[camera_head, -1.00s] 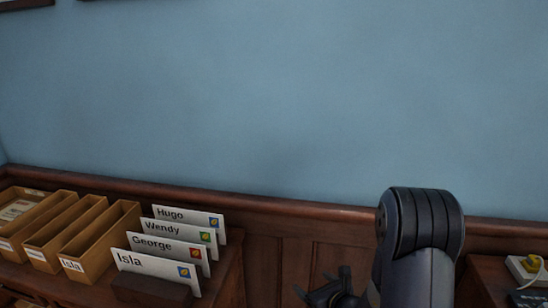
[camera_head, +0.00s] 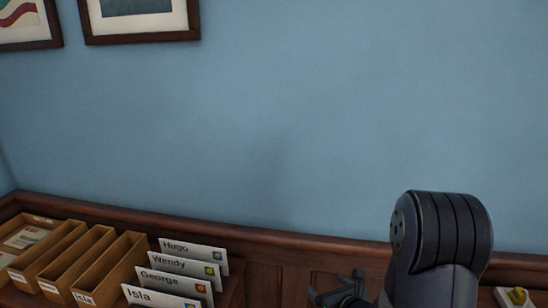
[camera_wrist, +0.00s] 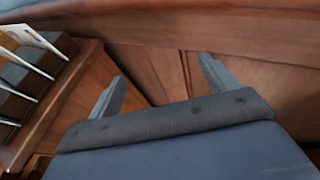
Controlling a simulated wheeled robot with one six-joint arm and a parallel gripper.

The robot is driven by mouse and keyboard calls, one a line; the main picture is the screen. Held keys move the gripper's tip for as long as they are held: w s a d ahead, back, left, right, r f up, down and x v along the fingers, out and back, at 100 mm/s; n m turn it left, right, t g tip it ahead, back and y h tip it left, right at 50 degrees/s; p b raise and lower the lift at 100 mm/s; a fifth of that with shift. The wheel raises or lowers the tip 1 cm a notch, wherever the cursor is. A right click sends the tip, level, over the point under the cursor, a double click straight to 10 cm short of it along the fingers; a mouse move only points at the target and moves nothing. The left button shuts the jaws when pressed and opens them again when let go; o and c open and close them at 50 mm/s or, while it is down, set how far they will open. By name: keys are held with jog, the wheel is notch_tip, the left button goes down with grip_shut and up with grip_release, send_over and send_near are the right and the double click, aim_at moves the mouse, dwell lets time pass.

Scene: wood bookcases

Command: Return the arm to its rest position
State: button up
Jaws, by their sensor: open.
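My arm (camera_head: 440,240) rises at the lower right of the head view, bent at a dark rounded joint. My gripper (camera_head: 338,290) shows low in that view, in front of the wood panelling and right of the letters. In the wrist view my gripper (camera_wrist: 160,85) has its two fingers spread apart, with nothing between them. It points toward brown wood panelling. The lower part of my arm is out of the head view.
Envelopes marked Hugo (camera_head: 193,249), Wendy (camera_head: 185,264), George (camera_head: 175,281) and Isla (camera_head: 160,298) stand upright at lower left, beside open wooden boxes (camera_head: 108,268). A small item with yellow (camera_head: 517,296) lies at far right. Framed pictures (camera_head: 140,20) hang on the blue wall.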

jog(key=shift+s+d+r+p, duration=0.1)
jog(key=shift+d+r+p, duration=0.1)
jog(key=shift+r+p, duration=0.5)
jog(key=shift+s+d+r+p, duration=0.1)
jog(key=shift+d+r+p, duration=0.15)
jog(key=shift+r, duration=0.75)
jog(key=shift+a, duration=0.1)
